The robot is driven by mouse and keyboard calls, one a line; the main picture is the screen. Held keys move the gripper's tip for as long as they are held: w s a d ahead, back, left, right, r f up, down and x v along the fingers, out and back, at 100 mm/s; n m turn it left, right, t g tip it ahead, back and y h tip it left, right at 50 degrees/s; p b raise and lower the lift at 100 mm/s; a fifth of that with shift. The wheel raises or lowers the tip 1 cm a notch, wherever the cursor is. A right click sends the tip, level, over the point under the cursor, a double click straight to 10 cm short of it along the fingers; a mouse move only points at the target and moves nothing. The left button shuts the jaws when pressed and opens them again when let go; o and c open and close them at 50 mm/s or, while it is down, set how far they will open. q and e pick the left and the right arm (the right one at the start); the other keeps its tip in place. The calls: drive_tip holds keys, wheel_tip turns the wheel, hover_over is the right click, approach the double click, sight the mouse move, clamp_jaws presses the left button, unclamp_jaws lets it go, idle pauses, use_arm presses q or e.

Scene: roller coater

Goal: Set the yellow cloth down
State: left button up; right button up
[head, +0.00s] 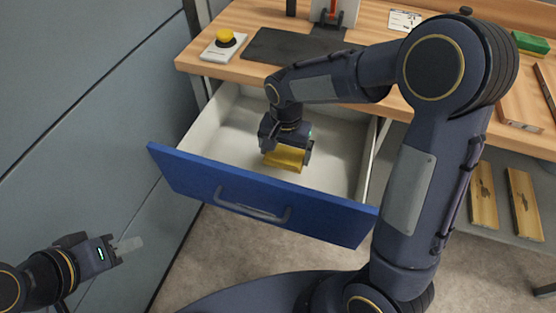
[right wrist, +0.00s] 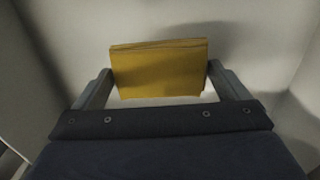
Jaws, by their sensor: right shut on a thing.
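The yellow cloth (head: 285,158) is a folded block held by my right gripper (head: 287,152) inside the open drawer. In the right wrist view the cloth (right wrist: 160,70) sits between the two fingers of the right gripper (right wrist: 160,85), which touch its two sides. The drawer (head: 335,155) is pulled out, with a pale interior and a blue front. I cannot tell whether the cloth touches the drawer floor. My left gripper (head: 130,245) is at the lower left, away from the drawer and with nothing seen in it; its finger gap is not clear.
The wooden workbench (head: 245,22) is above the drawer, with a yellow button box (head: 224,44), a dark mat (head: 285,48) and a green block (head: 530,42). Wooden pieces (head: 484,196) lie on the lower shelf at right. The drawer around the cloth looks empty.

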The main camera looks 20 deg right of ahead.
sight(278, 150)
drive_tip(key=w+f, duration=0.1)
drive_tip(key=a+f, duration=0.1)
drive_tip(key=f, duration=0.1)
drive_tip(key=shift+w+a, duration=0.15)
drive_tip(key=shift+w, duration=0.2)
drive_tip(key=shift+f+b, duration=0.35)
drive_tip(key=shift+f, duration=1.05)
drive_tip(key=shift+f, duration=0.2)
drive_tip(key=o, duration=0.5)
drive_tip(key=shift+r, duration=0.5)
wheel_tip(278, 150, up, 12)
drive_tip(key=shift+f+p, duration=0.25)
drive_tip(key=shift+p, duration=0.75)
